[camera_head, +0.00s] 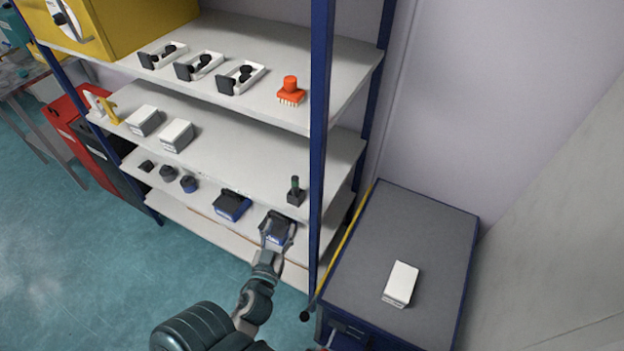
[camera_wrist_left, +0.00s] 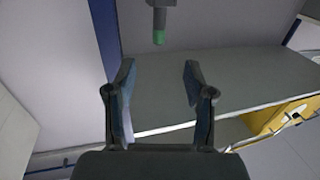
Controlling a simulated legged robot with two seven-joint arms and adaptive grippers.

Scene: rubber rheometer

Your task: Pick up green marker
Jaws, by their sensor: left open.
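The green marker (camera_head: 295,184) stands upright in a dark block-shaped holder (camera_head: 295,198) near the right end of a lower shelf. My left gripper (camera_head: 279,221) is open and empty, just in front of and below the marker in the head view. In the left wrist view the marker's green end (camera_wrist_left: 158,38) shows at the top, beyond the gap between my open left fingertips (camera_wrist_left: 157,68). The marker is apart from both fingers. My right gripper is not seen.
A blue shelf post (camera_head: 319,150) stands just right of the marker. A dark blue box (camera_head: 231,205) sits to the left, and another is partly hidden behind my left gripper. The shelf above overhangs. A grey-topped cart (camera_head: 350,280) with a white box (camera_head: 401,283) stands right.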

